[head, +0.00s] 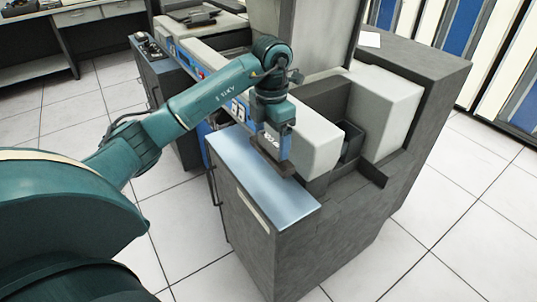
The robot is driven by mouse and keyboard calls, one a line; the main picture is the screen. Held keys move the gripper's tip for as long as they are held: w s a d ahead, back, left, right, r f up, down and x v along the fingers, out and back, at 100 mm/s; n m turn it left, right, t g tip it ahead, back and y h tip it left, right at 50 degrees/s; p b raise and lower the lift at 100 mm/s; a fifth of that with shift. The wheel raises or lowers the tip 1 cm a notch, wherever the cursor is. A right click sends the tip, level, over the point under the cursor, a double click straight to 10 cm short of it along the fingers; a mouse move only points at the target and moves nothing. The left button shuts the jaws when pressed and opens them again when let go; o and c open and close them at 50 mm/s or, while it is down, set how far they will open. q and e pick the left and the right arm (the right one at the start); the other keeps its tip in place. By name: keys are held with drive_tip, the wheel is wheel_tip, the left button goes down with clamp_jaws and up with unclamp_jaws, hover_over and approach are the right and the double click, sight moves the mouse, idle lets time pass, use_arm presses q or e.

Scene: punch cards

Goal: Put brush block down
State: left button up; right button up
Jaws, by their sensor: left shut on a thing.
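My left gripper (278,157) reaches in from the left and points down over the pale metal top (262,190) of a dark cabinet. It is shut on the brush block (264,152), a small dark piece at the fingertips. The block is at the right edge of the pale top, close to the light grey machine housing. The gripper hides part of it, and I cannot tell whether it touches the top. My right gripper is not in view.
The light grey housing (316,138) stands just right of the gripper, with a dark recess (351,140) beyond it. Another pale housing (384,110) is farther right. The front of the pale top is clear. White floor tiles (180,225) surround the machine.

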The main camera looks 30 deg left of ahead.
sight(271, 155)
use_arm(q)
drive_tip(key=shift+w+f, duration=0.2)
drive_tip(key=shift+w, duration=0.05)
wheel_tip(271, 155, down, 5)
drive_tip(key=shift+s+f, duration=0.1)
drive_tip(key=shift+s, duration=0.05)
drive_tip(key=shift+f, duration=2.1)
drive_tip(key=o, duration=1.1)
drive_tip(key=shift+f, duration=0.1)
drive_tip(key=shift+c, duration=0.2)
